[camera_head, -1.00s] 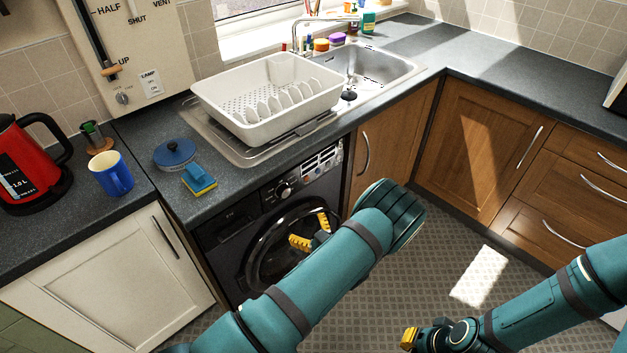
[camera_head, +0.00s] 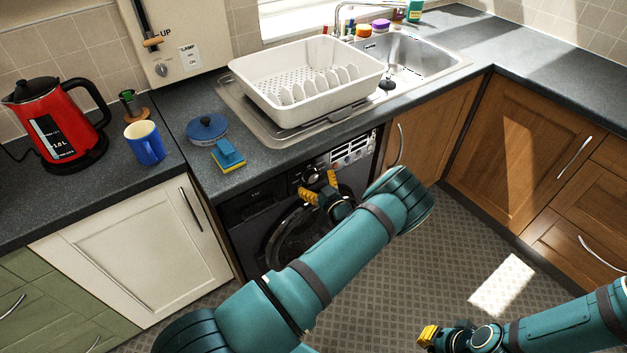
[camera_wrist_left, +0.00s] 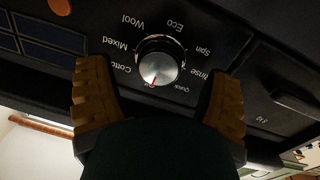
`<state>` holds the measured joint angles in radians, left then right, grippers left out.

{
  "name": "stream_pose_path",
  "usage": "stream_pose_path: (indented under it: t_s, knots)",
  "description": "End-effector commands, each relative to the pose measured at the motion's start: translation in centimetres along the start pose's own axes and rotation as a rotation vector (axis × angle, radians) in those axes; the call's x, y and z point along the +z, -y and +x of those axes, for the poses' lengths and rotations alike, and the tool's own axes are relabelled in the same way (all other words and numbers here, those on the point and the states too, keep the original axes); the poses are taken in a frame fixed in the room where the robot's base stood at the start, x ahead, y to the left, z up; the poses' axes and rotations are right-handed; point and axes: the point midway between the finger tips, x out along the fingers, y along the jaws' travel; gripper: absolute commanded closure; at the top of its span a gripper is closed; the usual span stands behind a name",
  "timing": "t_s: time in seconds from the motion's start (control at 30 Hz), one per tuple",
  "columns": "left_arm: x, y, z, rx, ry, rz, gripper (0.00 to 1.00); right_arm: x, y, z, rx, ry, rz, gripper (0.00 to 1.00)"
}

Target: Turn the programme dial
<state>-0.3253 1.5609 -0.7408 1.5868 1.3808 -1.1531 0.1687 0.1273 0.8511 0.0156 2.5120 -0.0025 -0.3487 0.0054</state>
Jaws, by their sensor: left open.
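The programme dial (camera_wrist_left: 160,62) is a round silver knob on the black panel of the washing machine (camera_head: 262,222). In the left wrist view it has a red mark at its lower edge, and upside-down labels such as Mixed, Wool, Eco and Spin ring it. My left gripper (camera_head: 319,188) is open in front of the panel, just below the dial in the head view. In the left wrist view its two yellow-padded fingers stand left and right of the dial, apparently not touching it. My right gripper (camera_head: 428,336) is low at the bottom right, away from the machine; its jaws are unclear.
Above the machine, the worktop holds a blue sponge on a yellow pad (camera_head: 229,156), a blue lidded pot (camera_head: 207,128) and a white dish rack (camera_head: 270,82). A blue mug (camera_head: 149,150) and a red kettle (camera_head: 62,124) stand left. The floor (camera_head: 420,270) is clear.

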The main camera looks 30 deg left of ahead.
Motion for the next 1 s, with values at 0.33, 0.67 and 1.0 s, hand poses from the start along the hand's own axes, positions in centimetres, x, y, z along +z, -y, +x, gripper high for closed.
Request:
stream_pose_path:
  t_s: [0.33, 0.67, 1.0]
  knots:
    - [0.0, 0.0, 1.6, 0.0, 0.0, 0.001, 0.2, 0.0, 0.0, 0.1, 0.0, -0.001, 0.0, 1.0]
    - [0.0, 0.0, 1.5, 0.0, 0.001, 0.001, 0.79, 0.0, 0.0, 0.1, 0.0, -0.001, 0.0, 1.0]
    - [0.1, 0.1, 1.5, 0.0, -0.001, -0.02, 0.91, 0.0, -0.2, 0.4, 0.0, -0.002, 0.0, 1.0]
